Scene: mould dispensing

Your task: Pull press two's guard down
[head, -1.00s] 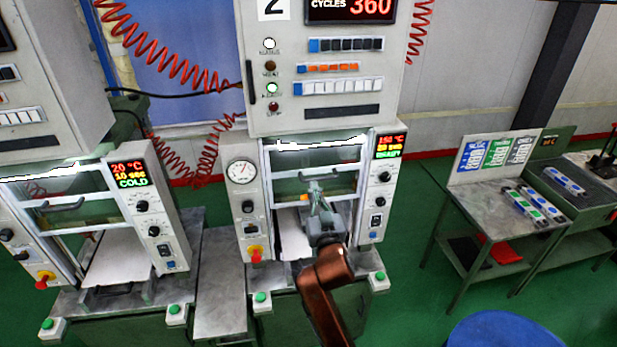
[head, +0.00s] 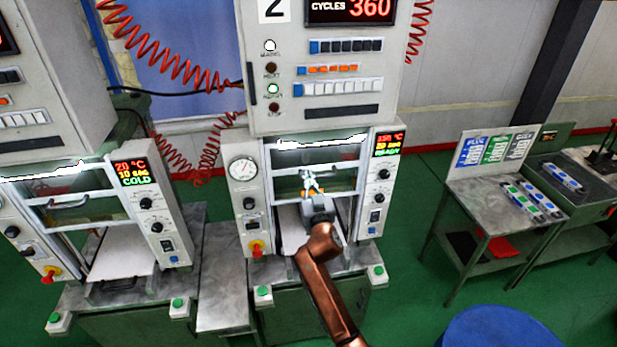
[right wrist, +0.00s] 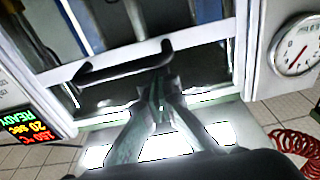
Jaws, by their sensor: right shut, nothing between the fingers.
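Press two (head: 320,85) stands in the middle of the head view, marked with a 2. Its guard (head: 345,182) is a clear panel in a pale frame, raised above the press opening. In the right wrist view the guard's frame (right wrist: 205,38) carries a dark bar handle (right wrist: 125,62). My right gripper (head: 309,176) is in front of the guard. Its fingertips show in the right wrist view (right wrist: 161,88), shut and empty, close to the handle's end; I cannot tell whether they touch it. In the head view my gripper hides part of the handle. My left gripper is not in view.
A second press (head: 100,200), reading COLD, stands on the left. Red coiled hoses (head: 165,50) hang beside press two. Green buttons (head: 263,291) sit on the bench front. A side table (head: 490,195) and a blue round object (head: 510,330) are on the right.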

